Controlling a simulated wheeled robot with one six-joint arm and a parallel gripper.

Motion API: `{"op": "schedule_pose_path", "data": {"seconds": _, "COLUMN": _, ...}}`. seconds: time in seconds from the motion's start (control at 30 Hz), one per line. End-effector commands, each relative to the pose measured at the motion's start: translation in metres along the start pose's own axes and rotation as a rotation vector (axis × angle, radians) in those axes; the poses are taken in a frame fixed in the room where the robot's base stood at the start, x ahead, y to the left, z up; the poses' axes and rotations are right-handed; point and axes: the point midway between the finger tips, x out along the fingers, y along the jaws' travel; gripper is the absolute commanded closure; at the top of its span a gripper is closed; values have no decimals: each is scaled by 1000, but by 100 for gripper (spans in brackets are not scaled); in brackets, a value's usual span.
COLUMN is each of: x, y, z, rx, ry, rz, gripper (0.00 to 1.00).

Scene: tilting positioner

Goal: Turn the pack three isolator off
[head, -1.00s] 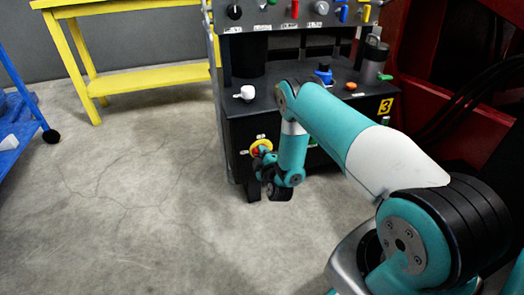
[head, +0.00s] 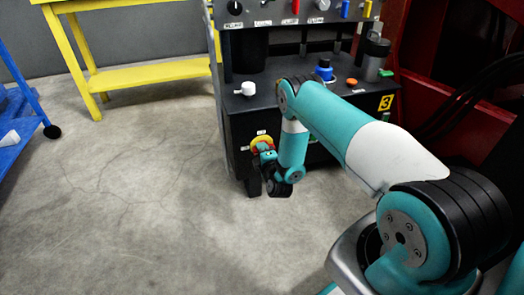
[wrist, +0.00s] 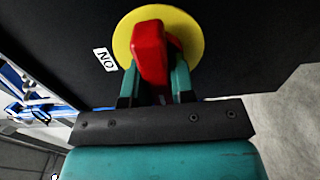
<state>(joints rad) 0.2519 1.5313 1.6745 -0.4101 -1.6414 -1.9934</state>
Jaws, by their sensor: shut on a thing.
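The isolator is a red handle (wrist: 150,52) on a round yellow plate (wrist: 190,34), set in the dark front of the cabinet marked 3 (head: 235,137). In the wrist view my gripper (wrist: 155,86) has a teal finger on each side of the red handle and is shut on it. A white label with black letters (wrist: 105,59) sits left of the plate. In the head view the yellow plate (head: 262,142) shows at the cabinet's lower left, and my wrist partly covers the handle.
The cabinet top carries a white knob (head: 246,89), a blue knob (head: 324,70), an orange button (head: 352,82) and a grey canister (head: 374,58). A yellow bench (head: 140,75) stands back left, a blue cart (head: 20,100) far left. A red frame (head: 450,60) is at right. Floor at left is clear.

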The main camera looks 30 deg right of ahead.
Motion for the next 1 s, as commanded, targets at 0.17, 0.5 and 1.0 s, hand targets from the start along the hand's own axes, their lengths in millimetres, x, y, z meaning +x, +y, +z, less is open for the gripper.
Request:
{"op": "schedule_pose_path", "data": {"seconds": 0.17, "x": -1, "y": -1, "z": 2, "rx": -7, "ry": -2, "rz": -3, "gripper": 100}}
{"op": "schedule_pose_path", "data": {"seconds": 0.5, "x": -1, "y": -1, "z": 1, "rx": -4, "ry": -1, "rz": -2, "gripper": 51}}
{"op": "schedule_pose_path", "data": {"seconds": 1.0, "x": -65, "y": 4, "z": 0, "rx": -4, "ry": 2, "rz": -9, "gripper": 51}}
